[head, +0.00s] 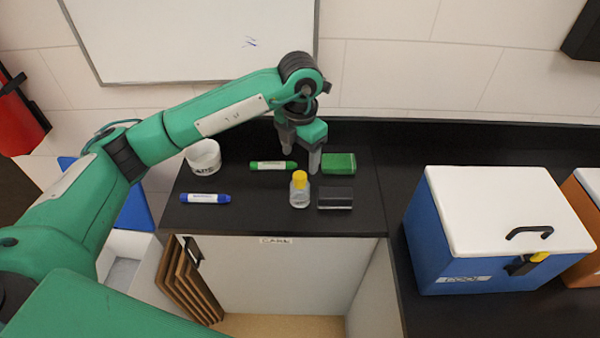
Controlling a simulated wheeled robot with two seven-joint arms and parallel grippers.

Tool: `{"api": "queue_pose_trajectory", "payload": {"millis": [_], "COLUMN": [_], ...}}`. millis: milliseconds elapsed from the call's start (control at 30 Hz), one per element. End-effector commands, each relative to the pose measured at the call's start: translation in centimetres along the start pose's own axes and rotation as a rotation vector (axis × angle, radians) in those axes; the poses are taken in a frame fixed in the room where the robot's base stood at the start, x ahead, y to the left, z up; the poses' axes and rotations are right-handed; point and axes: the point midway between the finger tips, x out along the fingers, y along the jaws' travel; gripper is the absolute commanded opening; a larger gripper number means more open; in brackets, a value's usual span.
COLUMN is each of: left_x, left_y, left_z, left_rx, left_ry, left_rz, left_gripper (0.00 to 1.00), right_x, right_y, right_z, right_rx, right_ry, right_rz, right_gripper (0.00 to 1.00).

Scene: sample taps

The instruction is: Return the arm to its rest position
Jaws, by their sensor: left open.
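My left arm reaches in from the left over a black counter (240,221). Its left gripper (300,166) points down, open, with its fingers apart and nothing seen between them. It hangs above or behind a small clear bottle with a yellow cap (299,190); I cannot tell how far apart they are. A green marker (273,165) lies just left of the fingers and a green block (339,163) just right. My right gripper is not in view.
A white cup (203,157), a blue marker (205,198) and a dark eraser-like block (335,198) sit on the counter. A blue cooler with a white lid (500,210) stands at the right. A whiteboard (190,35) hangs behind.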

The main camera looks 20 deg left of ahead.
Motion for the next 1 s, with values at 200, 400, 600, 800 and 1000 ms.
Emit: {"api": "queue_pose_trajectory", "payload": {"millis": [200,400,600,800,1000], "left_x": [-1.5,-1.6,-1.6,-0.6,0.5], "left_y": [0.0,0.0,0.0,-2.5,-12.6], "left_z": [0.0,0.0,0.0,0.3,0.7], "left_rx": [0.0,0.0,0.0,0.037,0.133], "left_ry": [-0.001,0.0,0.0,-0.032,-0.182], "left_rz": [0.0,-0.001,-0.001,-0.1,-0.526], "left_gripper": [0.67,0.67,0.67,0.67,0.67], "right_x": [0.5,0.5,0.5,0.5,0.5], "right_y": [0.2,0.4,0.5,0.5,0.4], "right_z": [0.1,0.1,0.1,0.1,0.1], "right_rx": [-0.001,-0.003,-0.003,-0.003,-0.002], "right_ry": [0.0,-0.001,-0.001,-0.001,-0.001], "right_rz": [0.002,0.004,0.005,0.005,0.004], "right_gripper": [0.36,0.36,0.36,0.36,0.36]}}
